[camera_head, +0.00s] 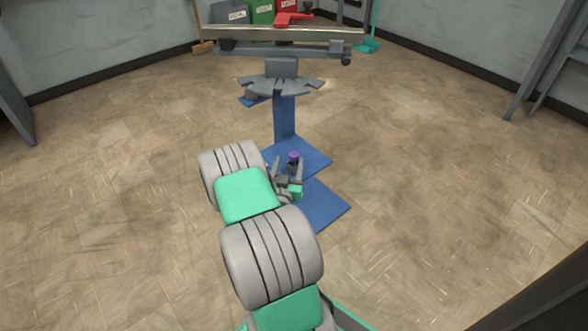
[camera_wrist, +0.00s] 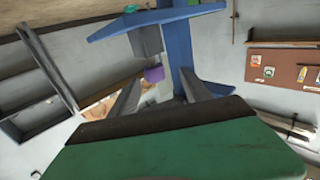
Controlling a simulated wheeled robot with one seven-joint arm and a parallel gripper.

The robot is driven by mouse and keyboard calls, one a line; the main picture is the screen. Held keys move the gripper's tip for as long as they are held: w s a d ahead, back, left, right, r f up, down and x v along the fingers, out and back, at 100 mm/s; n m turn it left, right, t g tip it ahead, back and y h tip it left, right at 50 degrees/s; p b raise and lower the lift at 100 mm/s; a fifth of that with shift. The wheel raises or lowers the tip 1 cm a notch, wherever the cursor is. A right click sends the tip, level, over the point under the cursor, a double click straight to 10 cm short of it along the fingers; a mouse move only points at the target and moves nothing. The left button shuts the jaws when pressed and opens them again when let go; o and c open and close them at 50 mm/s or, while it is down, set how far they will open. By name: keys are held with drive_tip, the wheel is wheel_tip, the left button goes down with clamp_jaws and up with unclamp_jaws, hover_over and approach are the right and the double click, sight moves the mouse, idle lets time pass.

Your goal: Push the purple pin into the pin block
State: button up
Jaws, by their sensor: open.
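The purple pin (camera_head: 293,155) shows as a small purple cap in the head view, above a dark grey part. In the wrist view, which is upside down, the purple pin (camera_wrist: 154,74) sits at the end of a grey block (camera_wrist: 148,42), which looks like the pin block, attached to a blue plate. How deep the pin sits is hidden. My gripper (camera_head: 288,160) is open, its two fingers apart with the pin seen between them. In the wrist view the fingers flank the pin; whether they touch it I cannot tell.
A blue stand (camera_head: 284,118) rises behind the pin, with a grey slotted plate (camera_head: 282,86) and a long grey bar (camera_head: 290,34) above. Blue base plates (camera_head: 325,206) lie on the floor. A broom (camera_head: 201,35) and bins stand at the back wall. Open floor lies on both sides.

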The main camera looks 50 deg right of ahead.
drive_tip(key=shift+p+x, duration=0.45)
drive_tip(key=shift+x, duration=0.55)
drive_tip(key=d, duration=0.2)
drive_tip(key=w+d, duration=0.1)
drive_tip(key=d, duration=0.1)
drive_tip(key=shift+d+r, duration=0.1)
drive_tip(key=shift+r, duration=0.1)
drive_tip(key=shift+w+d+f+p, duration=0.1)
drive_tip(key=shift+w+d+p, duration=0.25)
drive_tip(key=shift+d, duration=0.1)
clamp_jaws()
